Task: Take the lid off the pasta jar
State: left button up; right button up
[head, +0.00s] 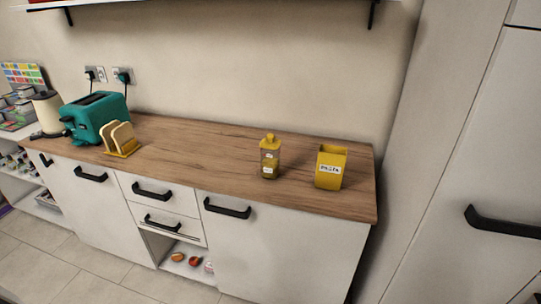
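The pasta jar (329,177) is a square yellow container with a white label reading PASTA. It stands upright on the wooden worktop (215,150), near the right end. Its top looks like an open rim with a darker inside, and I cannot make out a separate lid on it. To its left stands a smaller, see-through jar (269,163) with a yellow knobbed lid (270,141) on it and small white labels. The two jars are apart. Neither of my grippers is in view.
A teal toaster (97,117), a cream kettle (48,113) and a yellow rack with bread slices (121,138) stand at the left. The worktop's middle is clear. White cupboards with black handles (227,208) are below. A tall white cabinet (478,170) stands at the right.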

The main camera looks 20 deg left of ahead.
aim_at(269, 143)
jog(key=j+z, duration=0.15)
jog(key=z, duration=0.25)
jog(key=j+z, duration=0.2)
jog(key=z, duration=0.2)
jog(key=j+z, duration=0.15)
jog(key=z, duration=0.2)
jog(key=j+z, duration=0.25)
jog(key=j, duration=0.25)
jog(key=k+j+z, duration=0.2)
jog(key=j, duration=0.25)
